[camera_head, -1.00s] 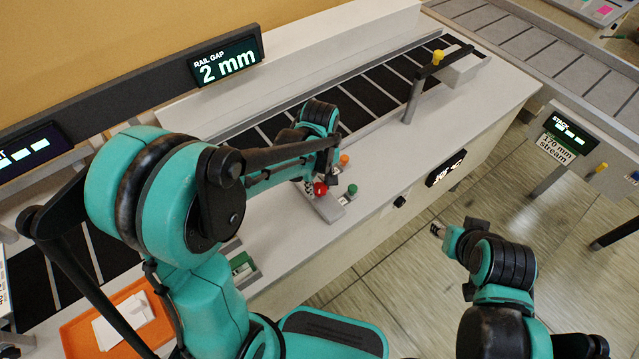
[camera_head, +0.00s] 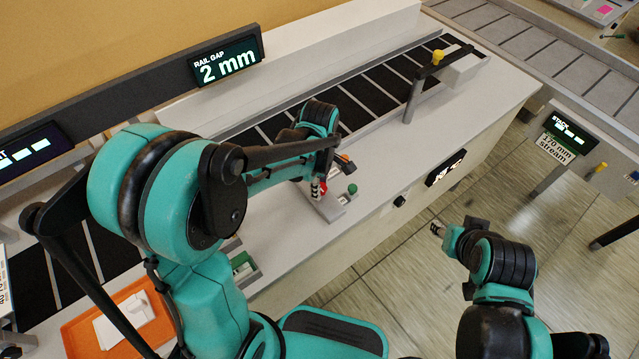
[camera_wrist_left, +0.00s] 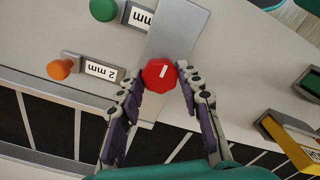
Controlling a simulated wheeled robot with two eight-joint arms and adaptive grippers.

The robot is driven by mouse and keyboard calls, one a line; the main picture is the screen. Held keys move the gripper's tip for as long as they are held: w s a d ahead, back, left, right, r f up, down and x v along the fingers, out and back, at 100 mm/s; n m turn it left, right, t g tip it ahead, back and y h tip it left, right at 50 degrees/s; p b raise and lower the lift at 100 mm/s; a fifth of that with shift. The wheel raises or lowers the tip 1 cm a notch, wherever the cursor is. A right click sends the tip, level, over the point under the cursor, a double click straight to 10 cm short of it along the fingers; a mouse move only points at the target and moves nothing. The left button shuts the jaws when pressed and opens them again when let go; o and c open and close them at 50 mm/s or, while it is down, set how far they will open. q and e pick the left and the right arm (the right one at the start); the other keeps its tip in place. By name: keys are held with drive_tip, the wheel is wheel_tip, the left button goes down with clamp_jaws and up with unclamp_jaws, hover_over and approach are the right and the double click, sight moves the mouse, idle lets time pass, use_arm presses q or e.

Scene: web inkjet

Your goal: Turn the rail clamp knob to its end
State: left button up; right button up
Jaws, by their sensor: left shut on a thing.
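The rail clamp knob (camera_wrist_left: 159,75) is red with a white pointer line. It sits on a grey plate (camera_wrist_left: 178,30) on the machine top. In the left wrist view my left gripper (camera_wrist_left: 158,80) has one finger on each side of the knob and is shut on it. In the head view the knob (camera_head: 322,187) is partly hidden by the fingers. The rail gap display (camera_head: 227,60) reads 2 mm. My right gripper (camera_head: 438,230) hangs over the floor at the right, away from the machine; its jaws are too small to judge.
A green knob (camera_wrist_left: 103,9) and an orange knob (camera_wrist_left: 59,69) labelled 2 mm stand near the red one. A conveyor (camera_head: 375,88) runs behind. An orange tray (camera_head: 85,335) with white paper lies at the lower left. A post (camera_head: 412,100) stands to the right.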

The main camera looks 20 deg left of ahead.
idle(0.4)
use_arm(q)
drive_tip(key=o, duration=1.2)
drive_tip(key=shift+c, duration=0.2)
drive_tip(key=shift+r, duration=0.1)
wheel_tip(320, 180, up, 12)
drive_tip(key=s+a+m+t, duration=0.2)
drive_tip(key=s+m, duration=0.3)
drive_tip(key=m, duration=0.3)
drive_tip(key=s+a+f+m+t, duration=0.1)
drive_tip(key=s+a+m+t, duration=0.1)
drive_tip(key=s+m+t, duration=0.3)
drive_tip(key=m, duration=0.4)
drive_tip(key=shift+s+a, duration=0.15)
drive_tip(key=shift+s, duration=0.15)
